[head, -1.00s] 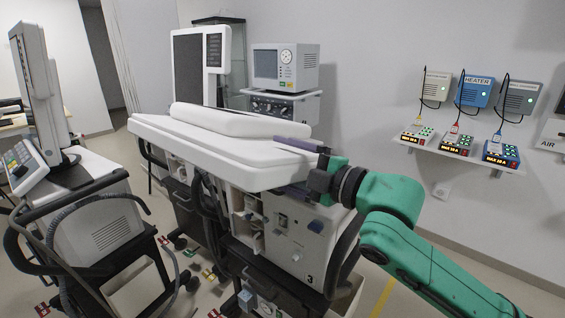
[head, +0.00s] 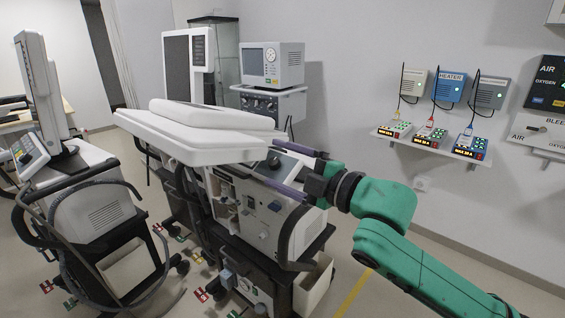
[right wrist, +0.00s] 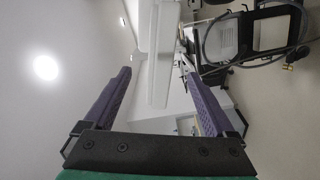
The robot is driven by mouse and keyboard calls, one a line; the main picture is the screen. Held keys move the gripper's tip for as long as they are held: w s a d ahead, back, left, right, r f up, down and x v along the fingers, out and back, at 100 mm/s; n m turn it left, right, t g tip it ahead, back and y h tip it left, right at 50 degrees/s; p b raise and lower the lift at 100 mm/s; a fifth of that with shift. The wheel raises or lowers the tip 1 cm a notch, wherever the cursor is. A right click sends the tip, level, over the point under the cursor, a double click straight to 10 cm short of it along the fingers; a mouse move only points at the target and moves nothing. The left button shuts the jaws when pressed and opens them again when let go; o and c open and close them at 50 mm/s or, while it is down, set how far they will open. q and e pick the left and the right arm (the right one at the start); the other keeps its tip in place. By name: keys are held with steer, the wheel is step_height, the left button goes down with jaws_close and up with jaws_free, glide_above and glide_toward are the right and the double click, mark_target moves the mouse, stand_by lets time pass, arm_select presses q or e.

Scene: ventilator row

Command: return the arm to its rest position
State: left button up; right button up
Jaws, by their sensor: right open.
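My right arm, green with a dark wrist, comes in from the lower right in the head view. My right gripper (head: 285,170) has two purple fingers and is open and empty. It is in front of the ventilator cart (head: 262,215), near the right end of the white padded top (head: 190,138). I cannot tell whether it touches the cart. In the right wrist view the two purple fingers of the right gripper (right wrist: 155,95) stand wide apart with nothing held between them. My left gripper is not in view.
Another cart (head: 95,205) with a monitor and looping hoses stands at the left. A wall shelf (head: 430,143) holds several small boxes, under wall units. A monitor (head: 272,64) stands behind the padded top. Coloured clips lie on the floor. Floor at the lower right shows free.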

steer(key=s+d+f+m+g+h, duration=0.1)
steer(key=s+d+f+m+h, duration=0.3)
steer(key=f, duration=0.6)
steer(key=w+d+f+m+h, duration=0.1)
steer(key=f+m+h, duration=0.1)
steer(key=f+m, duration=0.6)
steer(key=s+d+f+m+g+h, duration=0.45)
steer(key=s+d+f, duration=0.35)
steer(key=s+f, duration=0.25)
steer(key=s+d+f+m+g+h, duration=0.3)
steer(key=s+d+f+m, duration=0.35)
steer(key=s+f, duration=0.45)
step_height(320, 180, down, 20)
steer(key=f+n+g, duration=0.1)
steer(key=s+d+f, duration=0.2)
steer(key=s+f, duration=0.5)
steer(key=s, duration=0.2)
steer(key=s+d+f+g, duration=0.1)
steer(key=s+f, duration=0.7)
steer(key=s, duration=0.1)
steer(key=shift+d, duration=0.35)
